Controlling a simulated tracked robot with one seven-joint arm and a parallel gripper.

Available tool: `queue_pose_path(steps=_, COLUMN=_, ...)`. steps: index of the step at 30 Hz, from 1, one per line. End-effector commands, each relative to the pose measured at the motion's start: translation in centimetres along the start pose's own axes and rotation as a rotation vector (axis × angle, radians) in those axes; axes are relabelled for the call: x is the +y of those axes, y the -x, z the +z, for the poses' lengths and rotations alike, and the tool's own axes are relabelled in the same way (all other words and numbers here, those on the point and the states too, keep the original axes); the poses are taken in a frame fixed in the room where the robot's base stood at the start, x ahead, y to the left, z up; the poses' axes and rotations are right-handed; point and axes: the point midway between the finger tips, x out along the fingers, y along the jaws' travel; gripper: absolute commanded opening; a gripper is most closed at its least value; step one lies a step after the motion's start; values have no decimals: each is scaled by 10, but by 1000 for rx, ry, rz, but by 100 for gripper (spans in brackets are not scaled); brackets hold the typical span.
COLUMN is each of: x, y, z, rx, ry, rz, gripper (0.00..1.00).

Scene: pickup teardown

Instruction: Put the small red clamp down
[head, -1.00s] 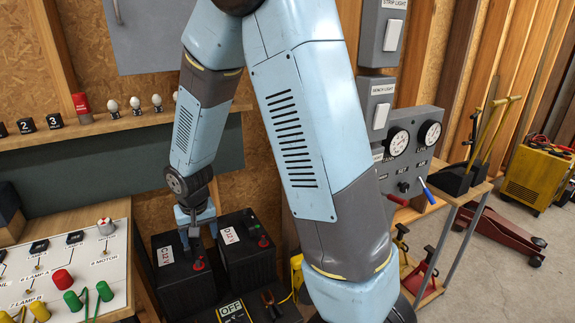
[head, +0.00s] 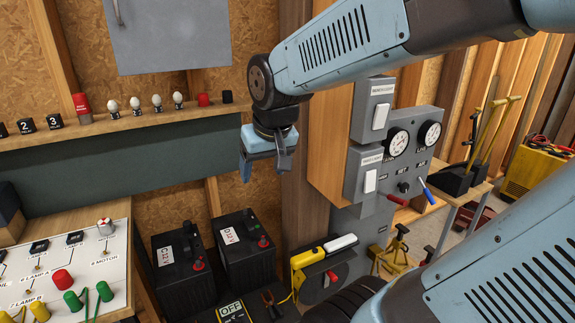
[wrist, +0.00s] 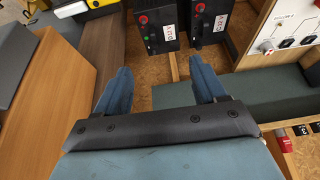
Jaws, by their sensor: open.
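My gripper (head: 264,163) hangs in the air in front of the wall, above and to the right of two black batteries. In the wrist view my gripper (wrist: 160,82) has its two blue fingers wide apart with nothing between them. The left battery (head: 182,285) and right battery (head: 248,268) each carry a white 12V label. A small red piece (head: 198,265) sits on top of the left battery, and another red piece (head: 263,242) on the right one. I cannot tell whether either is the small red clamp. Both batteries also show in the wrist view.
A panel of lamps and knobs (head: 60,265) stands at the left. A shelf (head: 120,123) with bulbs runs along the wall. A yellow tool (head: 307,258) lies right of the batteries. A switch and gauge box (head: 410,135) is close on the right of my gripper.

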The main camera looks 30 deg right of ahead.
Motion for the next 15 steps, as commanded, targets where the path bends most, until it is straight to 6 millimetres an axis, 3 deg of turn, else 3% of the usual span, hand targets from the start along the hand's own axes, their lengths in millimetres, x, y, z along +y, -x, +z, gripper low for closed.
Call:
queue_pose_path(steps=6, x=17, y=42, z=32, rx=55, ry=4, rz=5, gripper=70)
queue_pose_path(steps=15, x=17, y=61, z=53, rx=78, ry=15, rz=9, gripper=70)
